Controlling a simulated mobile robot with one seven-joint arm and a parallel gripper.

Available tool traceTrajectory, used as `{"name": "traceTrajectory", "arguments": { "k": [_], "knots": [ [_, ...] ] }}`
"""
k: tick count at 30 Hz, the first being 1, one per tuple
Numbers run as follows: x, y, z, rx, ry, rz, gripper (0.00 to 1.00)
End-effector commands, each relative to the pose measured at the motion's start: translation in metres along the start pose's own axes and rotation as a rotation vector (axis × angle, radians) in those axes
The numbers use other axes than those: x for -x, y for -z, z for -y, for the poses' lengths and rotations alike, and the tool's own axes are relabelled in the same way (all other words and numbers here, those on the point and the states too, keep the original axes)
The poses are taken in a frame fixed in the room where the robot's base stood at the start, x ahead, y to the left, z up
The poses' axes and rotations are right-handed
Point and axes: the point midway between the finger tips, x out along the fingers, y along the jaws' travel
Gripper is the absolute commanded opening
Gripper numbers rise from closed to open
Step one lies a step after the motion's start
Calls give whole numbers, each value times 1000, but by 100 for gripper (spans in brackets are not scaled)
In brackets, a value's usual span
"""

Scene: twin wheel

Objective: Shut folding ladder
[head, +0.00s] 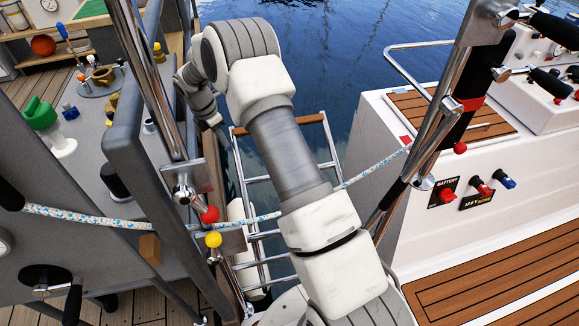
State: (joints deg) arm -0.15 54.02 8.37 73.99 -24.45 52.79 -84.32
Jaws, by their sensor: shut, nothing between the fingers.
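The folding ladder (251,181) has shiny metal rails and rungs and a wooden tread (308,119) at its far end. It stretches out over the water in the gap at the middle of the head view. My white and grey arm crosses in front of it and hides much of its right side. My arm bends over at the top, and its wrist comes down left of the ladder. My gripper (219,133) is small and dark there, close to the left end of the tread. It looks shut, and I cannot tell whether it touches the ladder.
A blue-white rope (120,221) runs across the gap in front of the ladder, passing behind my arm. Chrome posts (150,85) stand on both sides. A grey console (60,170) fills the left. A white cabinet (400,220) with switches and teak decking (500,275) are at right.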

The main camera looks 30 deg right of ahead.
Motion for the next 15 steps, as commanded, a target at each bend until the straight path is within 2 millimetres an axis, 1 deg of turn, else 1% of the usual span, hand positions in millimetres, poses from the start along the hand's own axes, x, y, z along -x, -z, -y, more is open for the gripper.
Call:
{"name": "traceTrajectory", "arguments": {
  "k": [15],
  "knots": [
    [16, 0, 6, 1, -1, 0, 0]
  ]
}}
